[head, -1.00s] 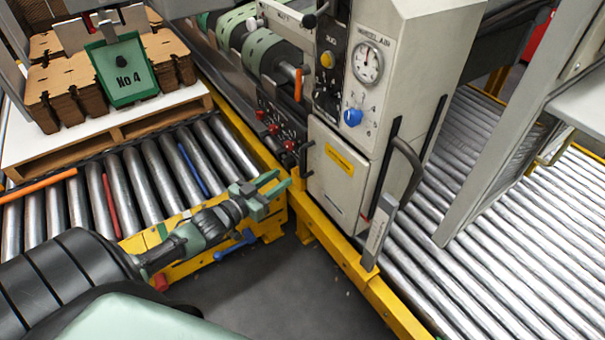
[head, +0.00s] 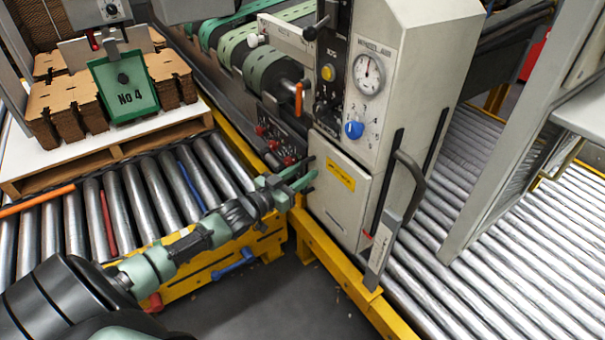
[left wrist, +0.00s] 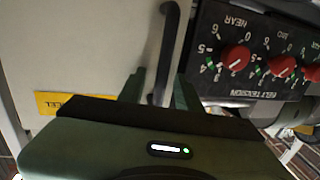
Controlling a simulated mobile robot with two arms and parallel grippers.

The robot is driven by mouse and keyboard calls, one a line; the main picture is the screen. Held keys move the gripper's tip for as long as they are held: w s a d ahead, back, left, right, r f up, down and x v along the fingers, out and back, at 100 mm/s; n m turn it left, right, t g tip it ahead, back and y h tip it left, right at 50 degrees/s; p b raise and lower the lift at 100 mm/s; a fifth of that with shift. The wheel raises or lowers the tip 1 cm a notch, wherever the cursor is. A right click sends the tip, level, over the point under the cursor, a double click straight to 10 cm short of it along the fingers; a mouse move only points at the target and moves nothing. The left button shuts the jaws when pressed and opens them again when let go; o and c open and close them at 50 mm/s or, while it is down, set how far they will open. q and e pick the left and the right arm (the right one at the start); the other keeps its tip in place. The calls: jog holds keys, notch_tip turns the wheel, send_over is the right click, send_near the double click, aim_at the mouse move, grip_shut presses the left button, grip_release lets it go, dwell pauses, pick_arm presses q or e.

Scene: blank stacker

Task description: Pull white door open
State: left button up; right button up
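The white door (head: 336,195) is a flat panel with a yellow label on the machine's front, and it looks shut. It also shows in the left wrist view (left wrist: 105,45). Its black bar handle (left wrist: 168,45) stands along the door's edge near the red knobs. My left gripper (head: 312,175) is at the door's left edge. In the left wrist view its two green fingers (left wrist: 160,85) are apart, with the handle's lower end between them. A gap shows beside the handle, so they are not closed on it. My right gripper is not in view.
Red knobs (left wrist: 283,66) sit close beside the handle. A yellow frame rail (head: 340,265) and a grey lever (head: 380,245) are below and right of the door. Roller conveyors (head: 130,200) lie on both sides. Dark floor (head: 270,300) is clear in front.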

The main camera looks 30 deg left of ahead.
pick_arm(q)
grip_shut()
dwell(1.4)
